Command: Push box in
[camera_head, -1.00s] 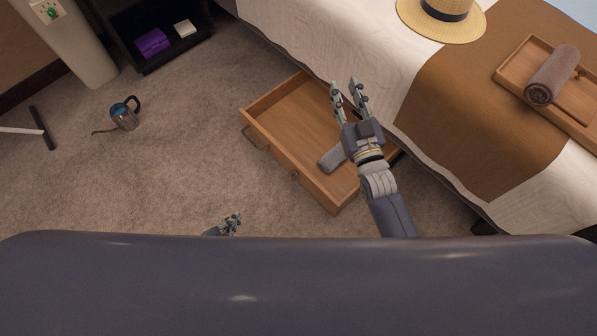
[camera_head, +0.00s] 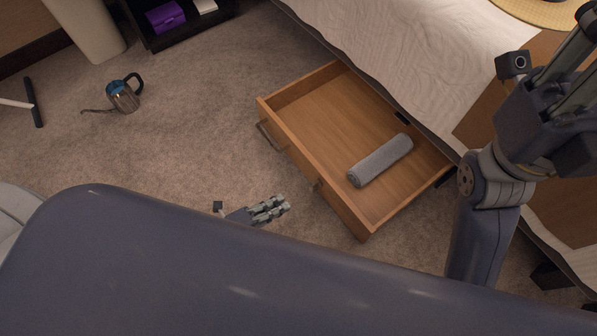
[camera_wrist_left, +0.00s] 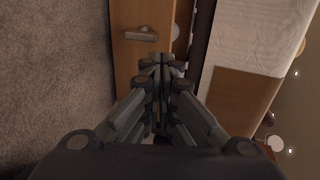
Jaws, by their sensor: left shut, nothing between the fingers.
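The box is a wooden drawer (camera_head: 300,158) that stands pulled out from under the bed in the head view, with a grey rolled towel (camera_head: 381,160) inside. Its front carries two handles and faces lower left. My left gripper (camera_head: 285,205) is shut and empty, just outside the drawer front and apart from it in the head view. In the left wrist view its closed fingertips (camera_wrist_left: 163,58) point at the wooden drawer front (camera_wrist_left: 128,65), below a handle (camera_wrist_left: 141,35). My right gripper (camera_head: 580,52) is raised at the right edge, fingers apart, tips partly cut off.
The bed (camera_head: 400,50) borders the drawer at upper right. A kettle (camera_head: 123,96) stands on the carpet at left. A dark open shelf (camera_head: 150,38) with a purple box (camera_head: 165,17) is at the top.

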